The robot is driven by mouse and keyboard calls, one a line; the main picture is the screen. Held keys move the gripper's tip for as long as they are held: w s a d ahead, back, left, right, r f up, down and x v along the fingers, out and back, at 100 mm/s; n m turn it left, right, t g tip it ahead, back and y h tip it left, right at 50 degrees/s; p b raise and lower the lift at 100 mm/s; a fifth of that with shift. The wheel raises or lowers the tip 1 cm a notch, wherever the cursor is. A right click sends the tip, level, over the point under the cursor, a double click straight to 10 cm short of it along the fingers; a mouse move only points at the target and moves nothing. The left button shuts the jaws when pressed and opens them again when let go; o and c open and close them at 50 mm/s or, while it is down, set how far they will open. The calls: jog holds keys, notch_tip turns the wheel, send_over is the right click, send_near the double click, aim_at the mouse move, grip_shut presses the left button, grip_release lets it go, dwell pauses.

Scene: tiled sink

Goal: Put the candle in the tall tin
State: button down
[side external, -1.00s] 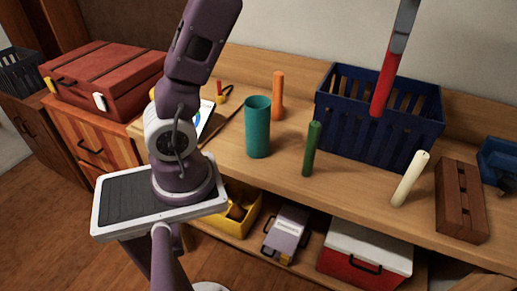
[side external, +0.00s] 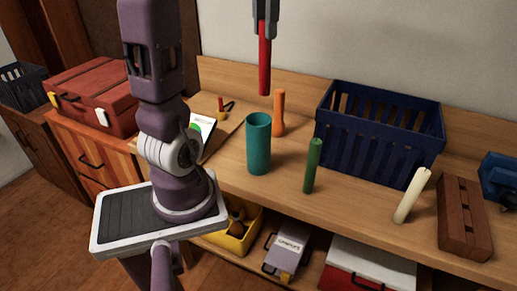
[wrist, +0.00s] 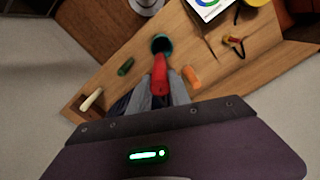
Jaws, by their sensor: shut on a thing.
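My gripper (side external: 265,28) is shut on a red candle (side external: 264,68), which hangs upright below the fingers. The tall tin (side external: 258,148) is a teal open-topped cylinder standing on the wooden bench. In the side view the candle's lower end is just above the tin's rim, slightly right, and apart from it. In the wrist view the red candle (wrist: 160,80) points towards the tin's dark mouth (wrist: 161,43) and its tip overlaps the near rim. The candle's upper end is hidden between the fingers.
An orange stick (side external: 279,112) stands close behind the tin, and a green one (side external: 312,166) to its right. A cream one (side external: 412,196) leans farther right by a brown block (side external: 463,218). A blue crate (side external: 380,130) stands at the back. A tablet (side external: 202,133) lies left.

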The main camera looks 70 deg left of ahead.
aim_at(259, 118)
jog(key=shift+n, duration=0.4)
jog(key=f, duration=0.7)
jog(key=s+f, duration=0.1)
jog(key=f, duration=1.5)
jog(key=shift+s+a+f, duration=0.1)
jog(key=shift+s+a, duration=0.1)
jog(key=shift+a, duration=0.05)
jog(key=shift+f, duration=0.1)
jog(key=c, duration=1.5)
grip_release()
